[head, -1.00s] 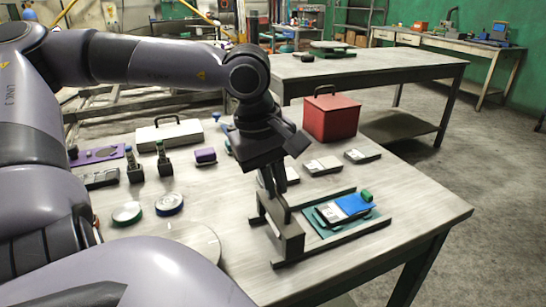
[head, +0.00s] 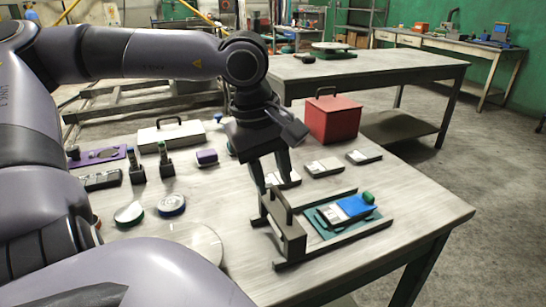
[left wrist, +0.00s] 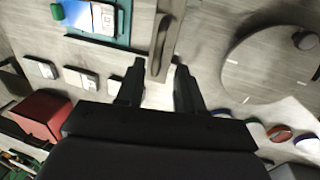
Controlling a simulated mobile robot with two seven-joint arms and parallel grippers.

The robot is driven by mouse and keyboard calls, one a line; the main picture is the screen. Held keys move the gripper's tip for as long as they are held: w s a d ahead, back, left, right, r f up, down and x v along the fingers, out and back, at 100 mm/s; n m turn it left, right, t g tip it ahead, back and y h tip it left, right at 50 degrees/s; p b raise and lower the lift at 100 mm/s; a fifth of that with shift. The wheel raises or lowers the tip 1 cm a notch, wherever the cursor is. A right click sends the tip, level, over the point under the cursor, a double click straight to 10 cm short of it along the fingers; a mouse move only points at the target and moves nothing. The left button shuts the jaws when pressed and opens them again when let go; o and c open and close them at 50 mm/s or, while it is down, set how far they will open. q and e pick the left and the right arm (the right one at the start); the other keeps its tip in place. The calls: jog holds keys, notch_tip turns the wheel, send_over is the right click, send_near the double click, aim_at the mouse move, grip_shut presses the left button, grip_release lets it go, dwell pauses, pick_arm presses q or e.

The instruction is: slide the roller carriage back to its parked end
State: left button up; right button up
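The roller carriage (head: 287,236) is a dark grey crosspiece with an upright handle. It sits at the left end of two dark rails (head: 345,243) on the table. My left gripper (head: 274,184) is just behind and above the handle, with its fingers apart and empty. In the left wrist view the carriage (left wrist: 164,35) reaches down toward the gap between the open fingertips (left wrist: 160,68). The fingers look clear of the handle. My right gripper is not in view.
Between the rails lies a teal plate (head: 321,226) with a blue-and-white piece (head: 345,207) and a green knob (head: 368,198). A red box (head: 333,120) stands behind. A round clear disc (head: 200,243) lies left of the carriage. Several small flat pieces lie behind the rails.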

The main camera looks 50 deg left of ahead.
pick_arm(q)
jog(key=r, duration=0.2)
jog(key=s+r, duration=0.1)
jog(key=r, duration=0.2)
jog(key=shift+a+r, duration=0.1)
jog(key=shift+a, duration=0.05)
dwell(0.4)
